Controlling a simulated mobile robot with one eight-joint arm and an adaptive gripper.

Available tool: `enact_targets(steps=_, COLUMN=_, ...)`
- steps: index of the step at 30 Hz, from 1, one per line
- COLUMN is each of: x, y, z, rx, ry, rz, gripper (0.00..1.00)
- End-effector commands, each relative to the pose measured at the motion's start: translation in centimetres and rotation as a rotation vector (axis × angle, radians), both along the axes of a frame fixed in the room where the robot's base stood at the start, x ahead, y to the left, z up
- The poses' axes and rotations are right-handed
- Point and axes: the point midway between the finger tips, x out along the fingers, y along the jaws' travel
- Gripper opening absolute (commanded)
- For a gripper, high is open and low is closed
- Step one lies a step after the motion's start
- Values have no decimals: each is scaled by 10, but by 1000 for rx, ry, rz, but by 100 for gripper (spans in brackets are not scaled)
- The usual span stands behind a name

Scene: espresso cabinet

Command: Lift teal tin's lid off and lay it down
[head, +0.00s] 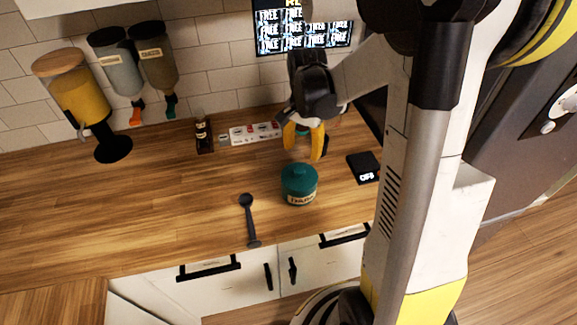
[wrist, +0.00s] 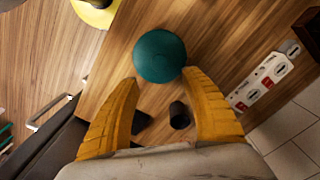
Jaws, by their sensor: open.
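The teal tin (head: 299,190) stands upright on the wooden counter, with a pale label on its front. Its teal lid (head: 299,172) sits on top. In the wrist view the lid (wrist: 160,55) shows from above as a round teal shape, beyond the fingertips. My gripper (head: 303,150) has yellow fingers, is open and empty, and is above the counter behind the tin in the head view. In the wrist view the gripper (wrist: 160,85) has its fingers spread apart, with the lid not between them. A small teal patch shows behind the fingers; I cannot tell what it is.
A dark spoon-like tool (head: 248,218) lies left of the tin. A black scale (head: 362,168) is at right. A power strip (head: 255,133) and small bottle (head: 203,132) are along the wall. Bare counter (head: 120,200) is at left.

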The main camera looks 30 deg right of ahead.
Motion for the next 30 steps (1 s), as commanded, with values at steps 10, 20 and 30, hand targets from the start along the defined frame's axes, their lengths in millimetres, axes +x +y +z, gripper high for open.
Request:
enact_targets(steps=10, x=-1, y=4, z=-40, rx=0, ry=-1, rz=3, gripper=54)
enact_targets(steps=20, x=-4, y=8, z=-78, rx=0, ry=-1, rz=3, gripper=54)
enact_targets(steps=30, x=-4, y=8, z=-78, rx=0, ry=-1, rz=3, gripper=13)
